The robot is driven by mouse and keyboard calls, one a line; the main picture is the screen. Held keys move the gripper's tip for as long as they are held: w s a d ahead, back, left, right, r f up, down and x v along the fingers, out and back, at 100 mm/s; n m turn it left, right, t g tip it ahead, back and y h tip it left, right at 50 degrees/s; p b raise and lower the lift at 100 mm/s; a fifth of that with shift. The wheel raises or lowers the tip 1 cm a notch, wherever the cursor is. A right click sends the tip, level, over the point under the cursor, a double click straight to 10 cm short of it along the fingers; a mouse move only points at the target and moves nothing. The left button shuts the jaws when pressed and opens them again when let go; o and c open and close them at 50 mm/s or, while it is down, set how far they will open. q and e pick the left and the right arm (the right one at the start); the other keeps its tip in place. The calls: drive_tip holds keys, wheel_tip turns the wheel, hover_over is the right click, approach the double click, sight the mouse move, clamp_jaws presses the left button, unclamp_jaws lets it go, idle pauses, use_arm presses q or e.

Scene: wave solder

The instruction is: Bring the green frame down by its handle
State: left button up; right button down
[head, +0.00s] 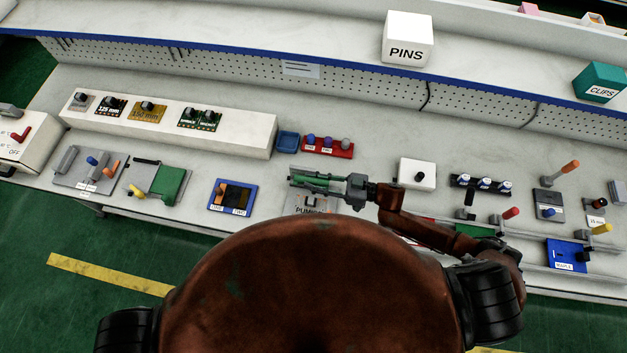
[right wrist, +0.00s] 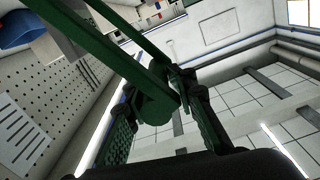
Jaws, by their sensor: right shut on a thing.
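The green frame (head: 318,180) is near the front middle of the bench in the head view, over a grey fixture (head: 312,204) with lettering that reads like "PUMP". Its green bars (right wrist: 98,42) cross the upper left of the right wrist view and meet a rounded green handle end (right wrist: 157,103). My right gripper (head: 348,184) comes in from the right and is shut on the handle; its fingers (right wrist: 156,112) lie on both sides of it in the right wrist view. Whether the frame touches the fixture cannot be told. My left gripper is not in view.
A blue-edged tray (head: 231,195) stands left of the fixture, and a white box with a black knob (head: 417,173) to the right. A red block with knobs (head: 328,146) and a blue bin (head: 288,142) stand behind. Bare bench shows between them.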

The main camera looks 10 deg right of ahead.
drive_tip(key=shift+w+d, duration=0.15)
drive_tip(key=shift+w, duration=0.05)
drive_tip(key=shift+s+f+n, duration=0.2)
drive_tip(key=shift+s+n, duration=0.1)
drive_tip(key=shift+s, duration=0.1)
idle(0.3)
drive_tip(key=s+a+f+n+b, duration=0.2)
drive_tip(key=s+f+n+b, duration=0.1)
drive_tip(key=s+f+n, duration=0.2)
drive_tip(key=shift+s+a+f, duration=0.35)
drive_tip(key=shift+s+f, duration=0.15)
drive_tip(key=shift+s, duration=0.75)
